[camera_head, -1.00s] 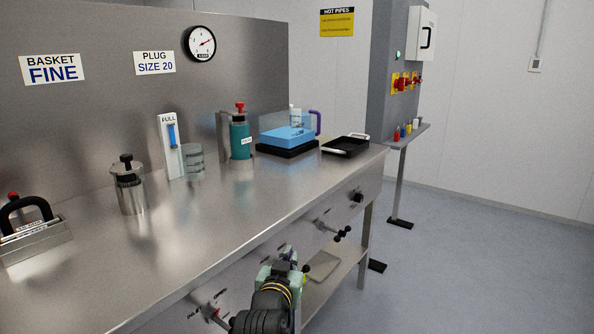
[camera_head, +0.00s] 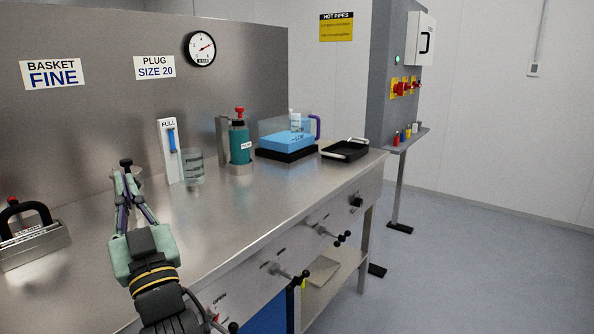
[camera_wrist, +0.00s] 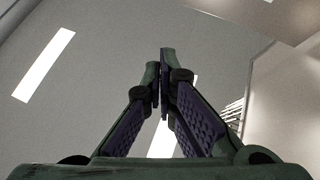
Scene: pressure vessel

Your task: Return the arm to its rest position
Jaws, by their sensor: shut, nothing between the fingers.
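My gripper (camera_head: 124,181) shows at the lower left of the head view, raised in front of the bench, with its fingers pointing up and away. Its fingertips are together with nothing between them. In the wrist view the gripper (camera_wrist: 162,60) is also shut and empty, against a ceiling with bright light panels. In the head view the gripper overlaps a metal canister with a black knob (camera_head: 126,162), hiding most of its body; I see no sign of contact. My forearm runs down to the lower edge.
The steel bench (camera_head: 235,215) holds a teal bottle (camera_head: 240,142), a glass beaker (camera_head: 193,167), a blue block on a black scale (camera_head: 287,140), a black tray (camera_head: 345,150) and a black-handled metal block (camera_head: 32,240). Valve handles (camera_head: 342,238) jut from its front. Floor at right is clear.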

